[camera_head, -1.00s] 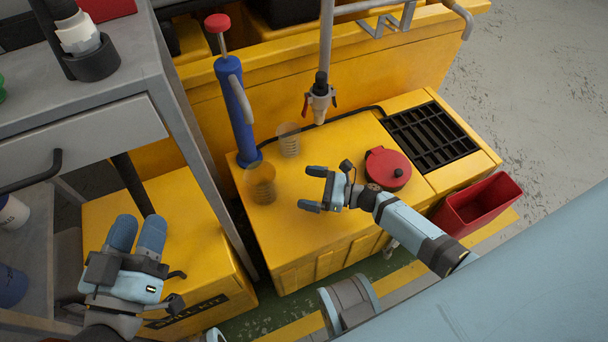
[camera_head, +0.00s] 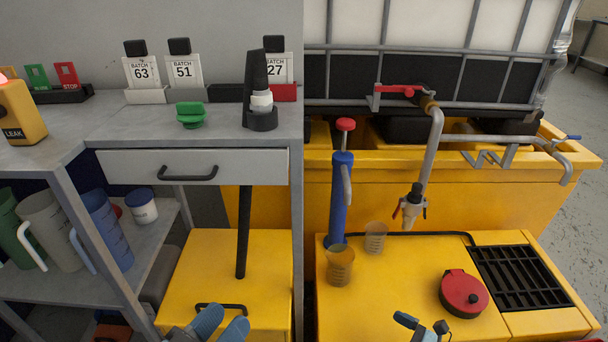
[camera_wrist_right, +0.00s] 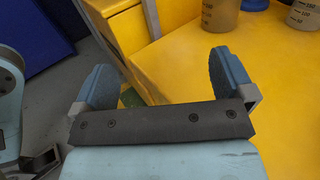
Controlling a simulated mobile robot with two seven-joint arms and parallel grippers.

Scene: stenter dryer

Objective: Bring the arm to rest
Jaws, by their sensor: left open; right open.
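My left gripper (camera_head: 221,326) shows at the bottom edge of the head view, in front of a yellow box. Its two blue fingers are apart and hold nothing that I can see; its wrist is cut off. My right gripper (camera_head: 422,328) is partly in the head view at the bottom edge, left of and below the red lid (camera_head: 464,294). In the right wrist view my right gripper (camera_wrist_right: 165,82) has its fingers wide apart, with nothing between them. Yellow surfaces lie beyond it.
Two clear beakers, one (camera_head: 340,266) in front of the other (camera_head: 375,238), stand by a blue hand pump (camera_head: 340,200) on the yellow platform. A black grate (camera_head: 518,278) is at right. The grey workbench (camera_head: 200,122) with a drawer (camera_head: 195,167) stands at left.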

